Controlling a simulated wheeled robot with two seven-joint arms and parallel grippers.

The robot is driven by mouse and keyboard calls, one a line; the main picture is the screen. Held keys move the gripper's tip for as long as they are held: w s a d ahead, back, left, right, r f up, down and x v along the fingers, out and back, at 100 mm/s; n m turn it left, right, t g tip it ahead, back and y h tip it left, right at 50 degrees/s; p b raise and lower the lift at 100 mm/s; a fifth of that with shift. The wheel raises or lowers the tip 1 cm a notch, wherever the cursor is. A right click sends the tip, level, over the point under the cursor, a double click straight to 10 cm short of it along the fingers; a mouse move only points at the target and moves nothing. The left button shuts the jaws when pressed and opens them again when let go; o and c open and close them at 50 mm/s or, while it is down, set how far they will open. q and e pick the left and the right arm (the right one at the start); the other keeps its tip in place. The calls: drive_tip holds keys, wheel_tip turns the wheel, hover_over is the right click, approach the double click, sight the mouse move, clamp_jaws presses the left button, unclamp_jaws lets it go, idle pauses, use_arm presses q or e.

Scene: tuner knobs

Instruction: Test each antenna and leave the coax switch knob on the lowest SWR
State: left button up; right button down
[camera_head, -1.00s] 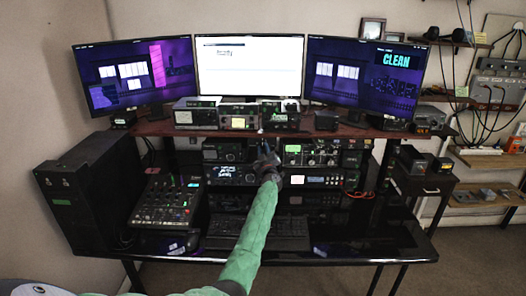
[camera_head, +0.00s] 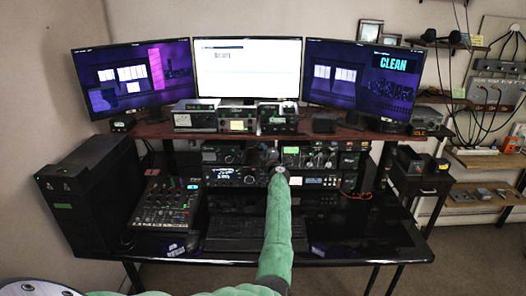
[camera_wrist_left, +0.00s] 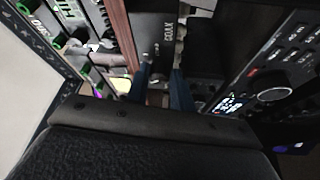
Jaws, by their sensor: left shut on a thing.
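My left gripper (camera_head: 276,163) reaches in among the radio gear below the shelf. In the left wrist view its two blue fingers (camera_wrist_left: 160,92) are closed around a small grey part, which I take to be the coax switch knob (camera_wrist_left: 158,98). The fingers and the dark wrist hide most of it, so its pointing direction cannot be read. Just beyond the fingertips is a dark box marked COAX (camera_wrist_left: 160,35), the coax switch. In the head view my gripper and arm cover that spot. My right gripper is not in view.
A wooden shelf (camera_head: 160,130) with small radios runs above my gripper. A radio with a lit display and large dial (camera_wrist_left: 272,93) is close beside the fingers. A mixer (camera_head: 166,203) and keyboard (camera_head: 235,228) are on the desk. The right monitor (camera_head: 365,80) reads CLEAN.

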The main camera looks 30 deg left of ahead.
use_arm(q)
drive_tip(key=shift+f, duration=0.1)
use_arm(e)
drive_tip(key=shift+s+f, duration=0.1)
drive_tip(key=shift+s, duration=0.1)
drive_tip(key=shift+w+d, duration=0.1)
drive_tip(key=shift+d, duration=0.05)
use_arm(q)
drive_tip(key=o, duration=1)
drive_tip(key=shift+b+v, duration=1)
drive_tip(key=shift+v, duration=2.85)
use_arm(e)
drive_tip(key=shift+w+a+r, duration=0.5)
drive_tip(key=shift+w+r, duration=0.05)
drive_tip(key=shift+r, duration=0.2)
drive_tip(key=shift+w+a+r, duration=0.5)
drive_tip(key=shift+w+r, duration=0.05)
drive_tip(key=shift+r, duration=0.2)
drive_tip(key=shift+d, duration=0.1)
